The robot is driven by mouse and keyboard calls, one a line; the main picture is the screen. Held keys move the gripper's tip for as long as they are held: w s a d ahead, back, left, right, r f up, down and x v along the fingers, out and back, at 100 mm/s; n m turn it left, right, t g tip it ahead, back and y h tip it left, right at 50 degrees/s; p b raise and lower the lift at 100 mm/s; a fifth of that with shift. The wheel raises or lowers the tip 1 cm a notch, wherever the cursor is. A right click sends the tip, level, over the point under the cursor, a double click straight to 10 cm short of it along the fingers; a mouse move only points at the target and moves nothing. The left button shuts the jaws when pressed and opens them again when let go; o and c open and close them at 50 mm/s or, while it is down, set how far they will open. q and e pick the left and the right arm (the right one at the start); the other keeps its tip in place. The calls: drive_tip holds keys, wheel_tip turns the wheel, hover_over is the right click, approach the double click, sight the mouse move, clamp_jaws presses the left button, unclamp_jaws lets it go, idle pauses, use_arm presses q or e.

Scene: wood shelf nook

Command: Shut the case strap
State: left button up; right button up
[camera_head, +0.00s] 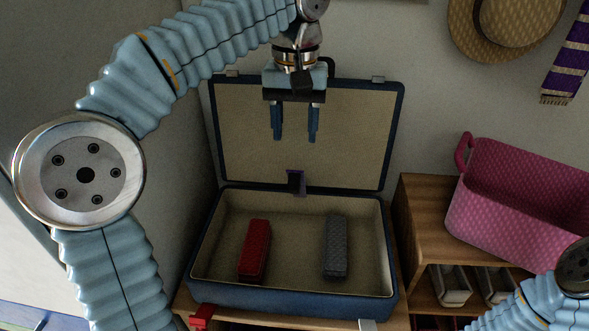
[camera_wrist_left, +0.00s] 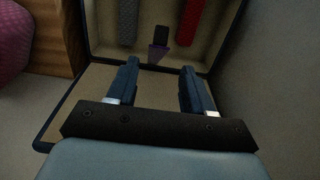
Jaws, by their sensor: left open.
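The blue case (camera_head: 290,296) stands open, its beige-lined lid (camera_head: 350,125) upright at the back; it also shows in the wrist view (camera_wrist_left: 64,135). A short purple strap with a dark end (camera_head: 296,182) sits at the middle of the rear edge, where lid and base meet. In the wrist view the strap (camera_wrist_left: 158,54) shows beyond the fingertips. My left gripper (camera_head: 295,136) is open and empty, fingers down, in front of the lid and above the strap, apart from it. My right gripper is out of the head view.
A red block (camera_head: 255,249) and a grey block (camera_head: 336,245) lie in the case. A pink basket (camera_head: 500,215) stands on the wooden shelf (camera_head: 425,205) at right. A hat (camera_head: 490,35) hangs above.

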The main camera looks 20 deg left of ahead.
sight(295, 174)
use_arm(q)
wheel_tip(295, 174, down, 13)
drive_tip(key=shift+r, duration=0.2)
drive_tip(key=shift+c, duration=0.3)
clamp_jaws()
